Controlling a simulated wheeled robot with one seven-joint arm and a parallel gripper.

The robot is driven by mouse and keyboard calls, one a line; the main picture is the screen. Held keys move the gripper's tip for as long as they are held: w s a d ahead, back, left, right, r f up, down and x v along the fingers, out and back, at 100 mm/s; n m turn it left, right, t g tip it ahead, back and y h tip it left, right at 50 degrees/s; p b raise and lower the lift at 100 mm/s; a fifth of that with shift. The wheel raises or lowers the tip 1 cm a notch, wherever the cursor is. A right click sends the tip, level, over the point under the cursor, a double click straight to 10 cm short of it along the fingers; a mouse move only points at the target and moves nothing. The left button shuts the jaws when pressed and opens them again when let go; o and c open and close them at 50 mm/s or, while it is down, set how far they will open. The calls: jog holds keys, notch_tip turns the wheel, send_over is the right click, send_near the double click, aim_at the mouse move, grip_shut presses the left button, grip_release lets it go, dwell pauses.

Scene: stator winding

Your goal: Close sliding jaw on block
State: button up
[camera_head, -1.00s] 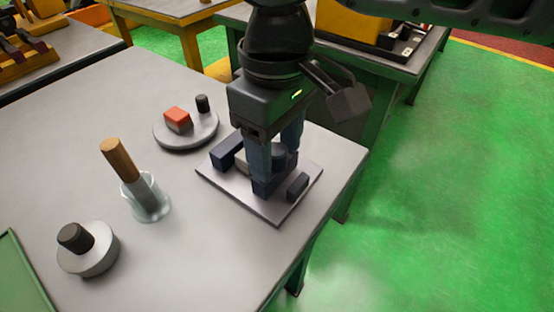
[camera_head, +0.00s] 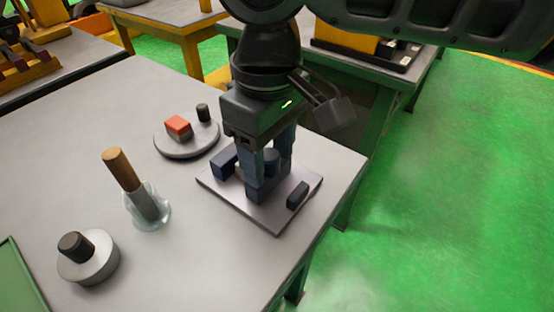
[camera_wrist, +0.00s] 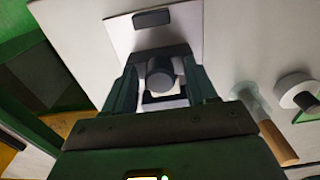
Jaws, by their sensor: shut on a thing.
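The clamp fixture's grey base plate (camera_head: 278,217) lies on the table, with a dark fixed jaw (camera_head: 222,163) at its left. My gripper (camera_head: 268,178) points down over the plate, its fingers shut on the dark sliding jaw (camera_head: 267,188). In the wrist view the sliding jaw (camera_wrist: 160,56) spans between the two fingers. A dark round post (camera_head: 272,160) stands between the fingers; its grey end also shows in the wrist view (camera_wrist: 160,76). A small light patch, perhaps the block, shows between the jaws. The fingers hide most of it, and I cannot tell whether the jaw touches it.
A dark stop (camera_head: 298,195) sits at the plate's right edge. On the table are a round dish (camera_head: 184,151) with a red block (camera_head: 178,126) and black peg, a clear cup (camera_head: 150,212) with a wooden-handled tool (camera_head: 122,170), and a grey disc (camera_head: 90,265) with a black knob.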

jog(key=shift+w+a+f, duration=0.25)
jog(key=shift+a+f, duration=0.2)
jog(key=o, duration=0.3)
jog(key=shift+w+r+p, duration=0.1)
jog(key=shift+r+p, duration=3.1)
jog(key=shift+r, duration=0.1)
jog(key=shift+f, duration=0.1)
